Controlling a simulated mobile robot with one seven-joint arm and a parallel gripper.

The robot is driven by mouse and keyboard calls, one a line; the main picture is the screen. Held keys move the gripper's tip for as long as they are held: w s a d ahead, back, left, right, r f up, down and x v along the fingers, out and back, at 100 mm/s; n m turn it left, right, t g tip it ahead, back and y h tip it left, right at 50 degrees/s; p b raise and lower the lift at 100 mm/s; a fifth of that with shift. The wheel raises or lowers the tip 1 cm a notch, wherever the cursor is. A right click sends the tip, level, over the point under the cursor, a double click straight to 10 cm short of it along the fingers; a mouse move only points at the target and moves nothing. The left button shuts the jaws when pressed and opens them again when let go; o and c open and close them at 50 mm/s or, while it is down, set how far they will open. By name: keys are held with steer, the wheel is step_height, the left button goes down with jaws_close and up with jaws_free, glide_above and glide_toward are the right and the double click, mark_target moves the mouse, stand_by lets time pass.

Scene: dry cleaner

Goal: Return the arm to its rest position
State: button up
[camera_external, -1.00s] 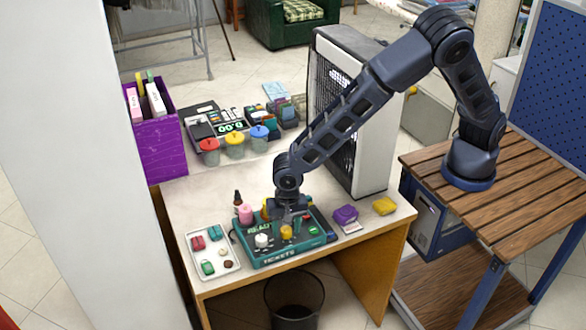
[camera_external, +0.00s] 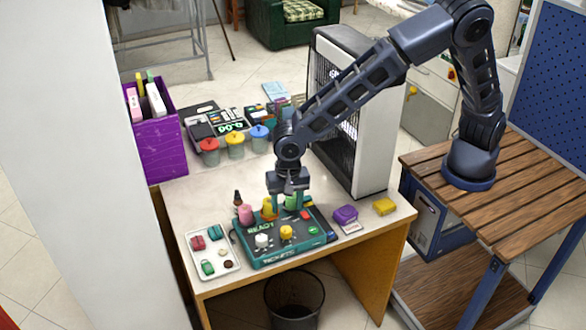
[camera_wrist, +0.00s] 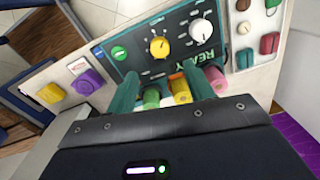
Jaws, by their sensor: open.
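My gripper (camera_external: 287,200) is open above the back part of the teal ticket machine (camera_external: 262,258), with its fingers pointing down. In the wrist view my two teal fingers (camera_wrist: 163,90) stand apart. I see nothing held. My arm reaches from its mount on the wooden slatted table (camera_external: 530,190) and is bent high at the elbow. The machine's panel has a white knob (camera_wrist: 201,31), a yellow knob (camera_wrist: 159,47) and the lettering READY.
A white tray (camera_external: 226,269) of small coloured items lies left of the machine. A purple item (camera_external: 345,214) and a yellow block (camera_external: 384,206) lie to its right. A tall white fan unit (camera_external: 375,170) stands close beside my forearm. Lidded jars (camera_external: 235,146) stand behind.

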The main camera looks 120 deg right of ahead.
steer(key=shift+r, duration=0.65)
steer(key=s+a+r+n+t+y, duration=0.2)
steer(key=s+r+n, duration=0.8)
steer(key=s+r, duration=1.15)
steer(key=s+r+n+t+h, duration=0.2)
steer(key=s+n, duration=0.8)
steer(key=s, duration=1.4)
steer(key=shift+s+a+r, duration=0.35)
steer(key=shift+a+r, duration=0.1)
steer(key=shift+r, duration=0.2)
